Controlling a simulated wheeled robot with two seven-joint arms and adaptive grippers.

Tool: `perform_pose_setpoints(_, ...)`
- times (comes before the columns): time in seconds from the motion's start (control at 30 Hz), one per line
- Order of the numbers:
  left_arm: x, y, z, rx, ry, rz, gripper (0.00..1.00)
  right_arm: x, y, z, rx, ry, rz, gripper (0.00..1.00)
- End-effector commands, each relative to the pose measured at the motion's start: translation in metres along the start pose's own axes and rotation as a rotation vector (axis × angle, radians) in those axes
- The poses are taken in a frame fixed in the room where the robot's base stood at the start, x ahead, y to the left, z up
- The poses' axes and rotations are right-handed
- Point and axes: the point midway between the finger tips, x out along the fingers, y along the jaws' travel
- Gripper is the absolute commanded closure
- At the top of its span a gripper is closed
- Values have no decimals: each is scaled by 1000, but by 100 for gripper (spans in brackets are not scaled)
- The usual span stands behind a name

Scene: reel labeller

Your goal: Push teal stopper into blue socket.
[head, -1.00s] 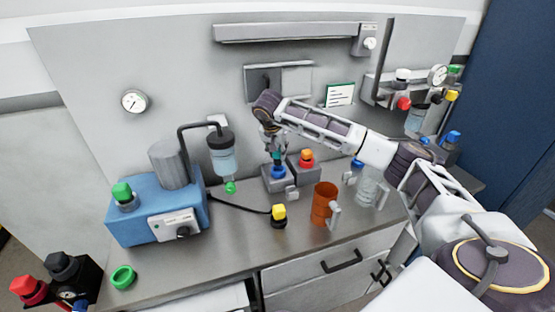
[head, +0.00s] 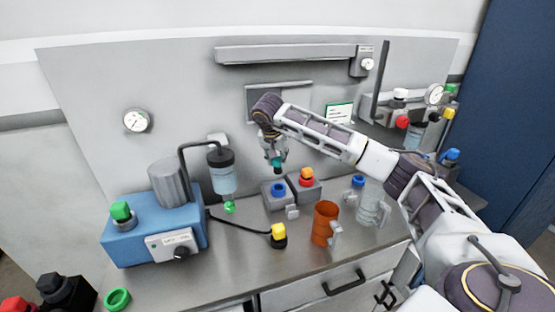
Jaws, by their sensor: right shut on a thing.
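My right gripper (head: 275,158) comes in from the right and points down in the middle of the view. It is shut on the teal stopper (head: 278,166), whose lower part shows below the fingers. The blue socket (head: 278,188) is a blue ring on top of a grey block (head: 275,202) on the bench. The stopper is above the blue socket, with a gap between them, so they are apart. The fingers hide the stopper's upper part. My left gripper is not in view.
A red and orange fitting (head: 306,176) stands just right of the blue socket. An orange mug (head: 325,222) and a clear mug (head: 372,200) stand nearer right. A yellow-topped button (head: 278,234) is in front. A blue pump unit (head: 155,232) with a hanging bottle (head: 221,178) stands left.

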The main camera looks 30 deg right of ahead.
Motion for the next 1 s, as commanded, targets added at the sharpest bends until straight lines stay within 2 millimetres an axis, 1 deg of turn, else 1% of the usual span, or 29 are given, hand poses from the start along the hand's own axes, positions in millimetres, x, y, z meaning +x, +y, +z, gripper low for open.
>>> perform_pose_setpoints(0.23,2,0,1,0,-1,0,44,4,0,1,0,0,0,96)
perform_pose_setpoints(0.47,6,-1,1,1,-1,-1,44,14,0,3,0,0,0,96)
perform_pose_setpoints(0.73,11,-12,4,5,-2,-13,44,25,1,6,0,0,0,96)
perform_pose_setpoints(0.9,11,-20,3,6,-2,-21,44,28,1,7,0,1,0,96)
perform_pose_setpoints(1.0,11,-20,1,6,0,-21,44,28,1,7,0,1,0,96)
